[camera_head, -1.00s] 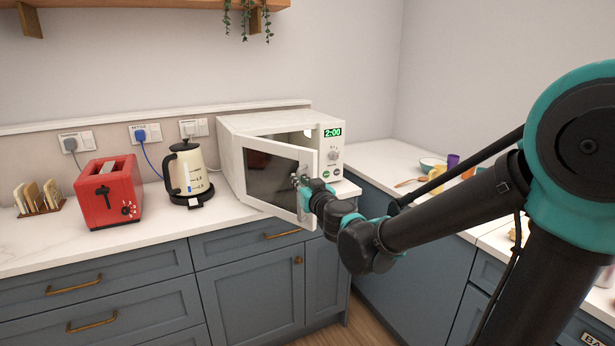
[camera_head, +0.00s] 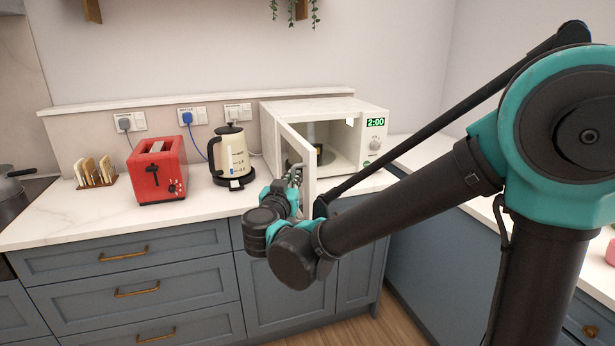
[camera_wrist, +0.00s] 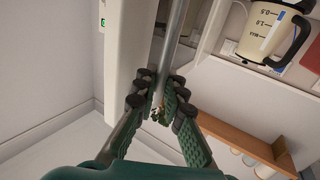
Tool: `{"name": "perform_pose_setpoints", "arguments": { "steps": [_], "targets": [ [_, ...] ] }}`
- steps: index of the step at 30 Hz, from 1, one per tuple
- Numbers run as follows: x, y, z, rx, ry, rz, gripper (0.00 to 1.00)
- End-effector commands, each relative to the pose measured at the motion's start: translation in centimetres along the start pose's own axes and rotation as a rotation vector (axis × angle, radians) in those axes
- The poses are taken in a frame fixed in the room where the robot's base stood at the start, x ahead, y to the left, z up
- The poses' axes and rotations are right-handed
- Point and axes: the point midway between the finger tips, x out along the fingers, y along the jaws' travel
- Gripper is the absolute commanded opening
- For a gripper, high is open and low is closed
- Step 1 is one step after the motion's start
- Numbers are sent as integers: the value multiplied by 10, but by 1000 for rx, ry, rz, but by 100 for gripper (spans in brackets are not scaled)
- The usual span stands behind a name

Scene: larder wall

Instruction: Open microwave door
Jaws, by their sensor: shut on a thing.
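The white microwave (camera_head: 315,107) stands on the counter with its display reading 2:00. Its door (camera_head: 309,172) is swung wide open and points out toward the camera, nearly edge-on. The cavity shows, with a dark round thing inside. My gripper (camera_head: 294,177) is at the door's free edge, on its left, outer side. In the wrist view the metal handle bar (camera_wrist: 173,45) runs between my gripper's fingers (camera_wrist: 158,94), which are shut on it. The exact contact is partly hidden by the finger pads.
A cream kettle (camera_head: 233,155) stands left of the door, with a red toaster (camera_head: 157,172) and a toast rack (camera_head: 96,173) farther left. Blue drawers (camera_head: 140,285) lie below the counter. The counter front between toaster and kettle is clear.

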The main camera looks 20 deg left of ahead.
Motion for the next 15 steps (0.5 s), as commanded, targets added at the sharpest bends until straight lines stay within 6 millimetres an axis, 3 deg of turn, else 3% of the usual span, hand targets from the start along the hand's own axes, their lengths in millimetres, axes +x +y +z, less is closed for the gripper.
{"name": "perform_pose_setpoints", "arguments": {
  "steps": [6,15],
  "targets": [
    [-9,-24,0,1,-2,70,0],
    [-13,-36,0,0,-1,118,0]
  ]
}}
